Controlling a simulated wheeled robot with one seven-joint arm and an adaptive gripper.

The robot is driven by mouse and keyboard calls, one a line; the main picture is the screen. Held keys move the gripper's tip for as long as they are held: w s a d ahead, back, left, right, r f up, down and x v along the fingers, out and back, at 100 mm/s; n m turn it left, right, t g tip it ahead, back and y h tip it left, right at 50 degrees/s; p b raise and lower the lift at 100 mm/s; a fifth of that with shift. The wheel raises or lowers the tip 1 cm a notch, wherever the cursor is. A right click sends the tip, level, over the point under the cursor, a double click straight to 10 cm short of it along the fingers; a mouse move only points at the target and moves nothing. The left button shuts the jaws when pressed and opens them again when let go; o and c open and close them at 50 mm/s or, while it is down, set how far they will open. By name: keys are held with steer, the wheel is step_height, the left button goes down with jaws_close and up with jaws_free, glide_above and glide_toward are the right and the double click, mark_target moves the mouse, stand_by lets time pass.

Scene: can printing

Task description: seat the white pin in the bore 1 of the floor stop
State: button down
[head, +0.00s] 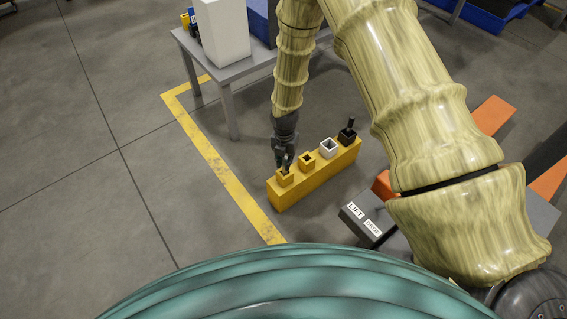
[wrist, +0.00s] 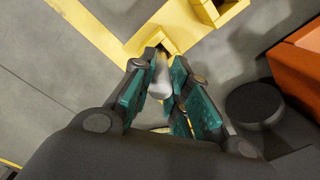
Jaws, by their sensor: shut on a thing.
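The floor stop (head: 318,180) is a yellow bar on the floor with a row of square sockets along its top. The nearest left socket (head: 286,180) is yellow, then come another yellow socket (head: 306,160), a white one (head: 328,148) and a black one with a black pin (head: 348,133) standing in it. My gripper (head: 284,162) points down over the nearest left socket. In the wrist view its fingers are shut on the white pin (wrist: 160,82), whose far end is at the yellow socket's opening (wrist: 168,45). I cannot tell whether the tip is inside.
A grey table (head: 222,70) with a white box (head: 222,30) stands behind. A yellow floor line (head: 225,172) runs left of the stop. A grey block labelled LIFT (head: 370,222) and orange pieces (head: 493,114) lie to the right. The floor at left is clear.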

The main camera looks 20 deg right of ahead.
steer(key=shift+f, duration=0.4)
steer(key=c, duration=1.4)
jaws_free()
steer(key=shift+o, duration=0.2)
step_height(320, 180, up, 12)
steer(key=p, duration=0.4)
steer(key=s+d+f+m, duration=0.1)
steer(key=s+f+m, duration=0.2)
steer(key=s+m, duration=0.6)
steer(key=s+d+f+m, duration=0.1)
steer(key=s+f+m, duration=0.3)
steer(key=s+m, duration=0.6)
steer(key=s+d+f+m, duration=0.1)
steer(key=s+f+m, duration=0.3)
steer(key=s+m, duration=0.6)
steer(key=s, duration=0.7)
steer(key=shift+s+f, duration=0.15)
steer(key=shift+f, duration=0.05)
